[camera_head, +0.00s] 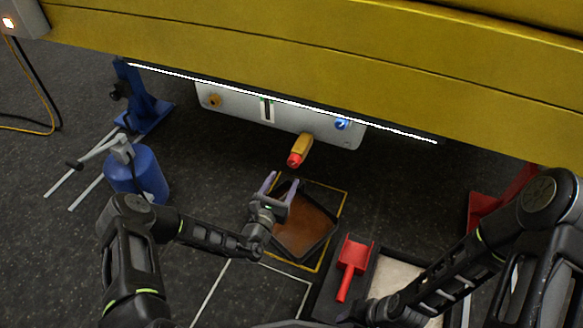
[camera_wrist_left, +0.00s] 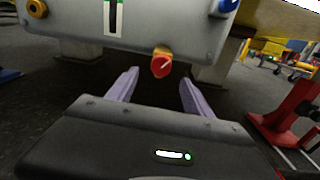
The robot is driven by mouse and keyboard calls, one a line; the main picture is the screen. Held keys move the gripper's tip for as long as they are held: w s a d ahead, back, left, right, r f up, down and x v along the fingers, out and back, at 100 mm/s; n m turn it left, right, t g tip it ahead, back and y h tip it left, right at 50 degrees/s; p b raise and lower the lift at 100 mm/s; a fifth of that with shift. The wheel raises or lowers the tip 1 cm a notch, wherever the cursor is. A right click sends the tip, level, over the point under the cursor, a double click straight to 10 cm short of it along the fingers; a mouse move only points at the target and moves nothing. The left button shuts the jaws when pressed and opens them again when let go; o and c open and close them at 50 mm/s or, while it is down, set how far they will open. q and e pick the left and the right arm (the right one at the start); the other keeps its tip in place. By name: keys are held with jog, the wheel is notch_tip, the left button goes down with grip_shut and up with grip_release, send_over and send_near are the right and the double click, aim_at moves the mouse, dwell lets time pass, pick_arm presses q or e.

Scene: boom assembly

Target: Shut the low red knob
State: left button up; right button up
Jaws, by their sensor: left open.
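The low red knob (camera_head: 295,160) sits at the end of a yellow-brown fitting (camera_head: 303,145) that sticks out from the lower edge of a pale grey panel (camera_head: 230,106). In the left wrist view the red knob (camera_wrist_left: 162,66) shows a pale line on its face, ahead of and between my fingers. My left gripper (camera_head: 280,184) is open and empty, a little below the knob and apart from it. Its two pale purple fingers also show in the left wrist view (camera_wrist_left: 158,88). My right arm comes in at the lower right; its gripper's jaws cannot be made out.
A yellow boom (camera_head: 300,50) hangs above the panel. A blue knob (camera_head: 341,124) and an orange knob (camera_head: 214,100) are on the panel. A dark tray with brown liquid (camera_head: 305,228) lies below my left gripper. A red scoop (camera_head: 351,262) and blue cylinder (camera_head: 137,172) stand nearby.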

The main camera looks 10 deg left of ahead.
aim_at(292, 164)
pick_arm(q)
jog(key=shift+d, duration=0.1)
jog(key=w+b, duration=0.1)
jog(key=w, duration=0.1)
jog(key=w+b, duration=0.1)
jog(key=w, duration=0.1)
jog(key=w+d+b, duration=0.1)
jog(key=w, duration=0.1)
jog(key=shift+w+d+f, duration=0.1)
jog(key=shift+w, duration=0.75)
jog(key=shift+c, duration=0.2)
grip_shut()
jog(key=shift+r, duration=0.2)
